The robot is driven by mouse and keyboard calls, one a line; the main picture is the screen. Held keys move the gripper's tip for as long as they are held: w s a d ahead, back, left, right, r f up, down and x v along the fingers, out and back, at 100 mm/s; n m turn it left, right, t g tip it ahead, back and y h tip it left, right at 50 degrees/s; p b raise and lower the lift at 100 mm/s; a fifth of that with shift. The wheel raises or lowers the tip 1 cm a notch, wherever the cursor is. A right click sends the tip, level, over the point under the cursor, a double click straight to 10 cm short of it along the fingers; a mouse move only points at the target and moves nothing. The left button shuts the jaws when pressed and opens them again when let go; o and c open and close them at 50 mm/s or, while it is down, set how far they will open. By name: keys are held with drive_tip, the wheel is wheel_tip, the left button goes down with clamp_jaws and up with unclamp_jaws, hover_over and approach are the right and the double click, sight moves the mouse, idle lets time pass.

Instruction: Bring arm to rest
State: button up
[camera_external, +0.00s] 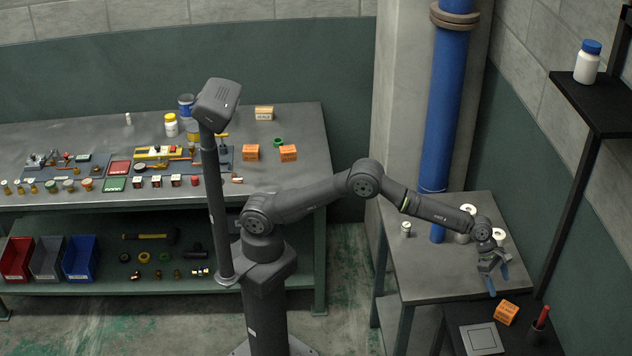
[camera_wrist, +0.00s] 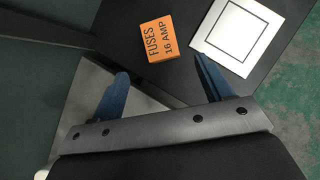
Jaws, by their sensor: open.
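My arm stretches to the right from its column in the external view. My gripper (camera_external: 498,281) hangs over the front right part of the grey side table, near the lower black table. In the wrist view the two blue fingers of my gripper (camera_wrist: 163,88) are spread apart with nothing between them. An orange fuse box (camera_external: 506,312) sits on the black table beyond the fingertips. The box (camera_wrist: 160,39) reads "FUSES 16 AMP" in the wrist view, clear of both fingers.
A white square plate (camera_external: 481,338) and a red-handled tool (camera_external: 541,318) are on the black table (camera_external: 455,313). White rolls and a small canister (camera_external: 405,229) stand on the grey table (camera_external: 425,284). A blue pipe (camera_external: 447,100) rises behind my arm. The long workbench (camera_external: 300,125) holds many parts.

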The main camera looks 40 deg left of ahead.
sight(507, 307)
idle(0.3)
drive_tip(key=x, duration=1.2)
drive_tip(key=shift+f, duration=0.2)
drive_tip(key=shift+r, duration=0.15)
